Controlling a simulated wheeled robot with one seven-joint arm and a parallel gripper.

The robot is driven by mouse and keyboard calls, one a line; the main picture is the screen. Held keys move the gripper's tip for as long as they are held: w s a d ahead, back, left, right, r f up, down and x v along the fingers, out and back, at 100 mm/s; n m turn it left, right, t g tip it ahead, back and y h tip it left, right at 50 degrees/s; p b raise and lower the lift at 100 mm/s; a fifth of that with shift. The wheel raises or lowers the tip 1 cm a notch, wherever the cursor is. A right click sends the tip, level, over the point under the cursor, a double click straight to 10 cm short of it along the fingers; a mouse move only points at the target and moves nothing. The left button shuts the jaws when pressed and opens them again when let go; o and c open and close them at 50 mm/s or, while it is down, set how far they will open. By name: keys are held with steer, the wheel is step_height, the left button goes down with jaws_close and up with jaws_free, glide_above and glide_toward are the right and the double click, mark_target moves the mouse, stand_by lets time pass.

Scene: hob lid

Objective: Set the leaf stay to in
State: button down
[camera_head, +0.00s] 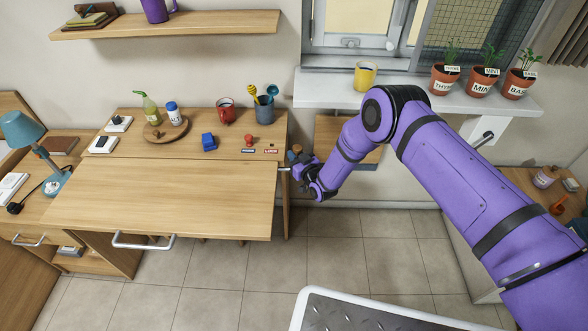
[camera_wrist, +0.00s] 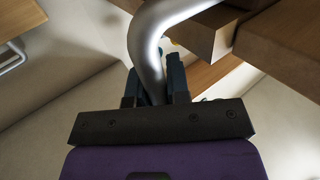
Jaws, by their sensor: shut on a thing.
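The desk leaf (camera_head: 165,200) lies level with a metal bar handle (camera_head: 143,245) on its front edge. The leaf stay shows at the leaf's right end as a short grey metal bar (camera_head: 284,169). In the wrist view a bent, round metal bar of the stay (camera_wrist: 150,45) runs down between the fingers. My gripper (camera_head: 297,172) is at the right side of the desk and is shut on this bar, as the wrist view also shows (camera_wrist: 156,88). The fingers hide the bar's lower end. How far the stay is out under the leaf cannot be told.
A windowsill (camera_head: 410,94) with pots is above my arm. Floor (camera_head: 345,250) is free below.

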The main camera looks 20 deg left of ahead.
steer(key=shift+w+a, duration=0.15)
steer(key=shift+w, duration=0.9)
steer(key=shift+r, duration=0.1)
steer(key=c, duration=1.1)
jaws_free()
steer(key=shift+w, duration=0.1)
steer(key=shift+a, duration=0.1)
steer(key=s+d, duration=0.4)
steer(key=s, duration=0.5)
steer(key=s+d, duration=0.3)
steer(key=s, duration=0.7)
steer(key=s+d, duration=0.4)
steer(key=s, duration=0.6)
steer(key=shift+s+d, duration=0.2)
steer(key=shift+d, duration=0.1)
